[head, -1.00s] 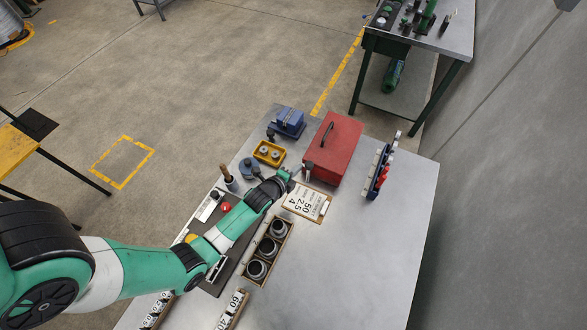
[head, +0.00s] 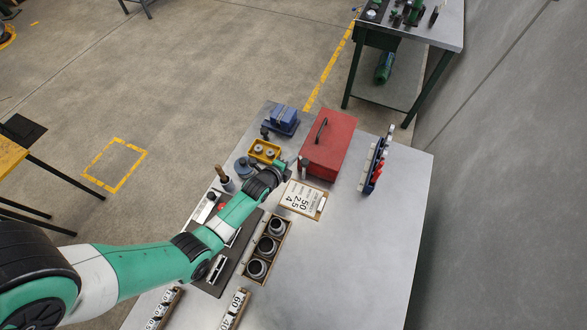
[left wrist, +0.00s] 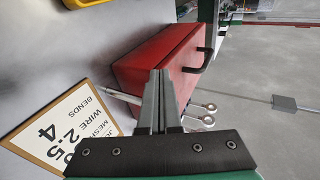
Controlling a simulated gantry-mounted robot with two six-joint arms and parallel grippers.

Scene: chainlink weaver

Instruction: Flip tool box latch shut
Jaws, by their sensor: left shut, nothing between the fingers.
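The red tool box (head: 328,145) stands on the grey table with its lid down and a dark handle on top. It also shows in the left wrist view (left wrist: 140,77), just beyond my fingers. My left gripper (head: 304,165) is shut and empty at the near left face of the box. In the left wrist view the two fingers (left wrist: 160,80) lie together in front of the box's side; I cannot tell whether they touch it. The latch is not discernible; the fingers may hide it. My right gripper does not show.
A clipboard (head: 304,199) lies in front of the box. A rack of tools (head: 375,167) stands to its right. A yellow tray (head: 264,151) and a blue vise (head: 283,121) are to its left. The table's right side is clear.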

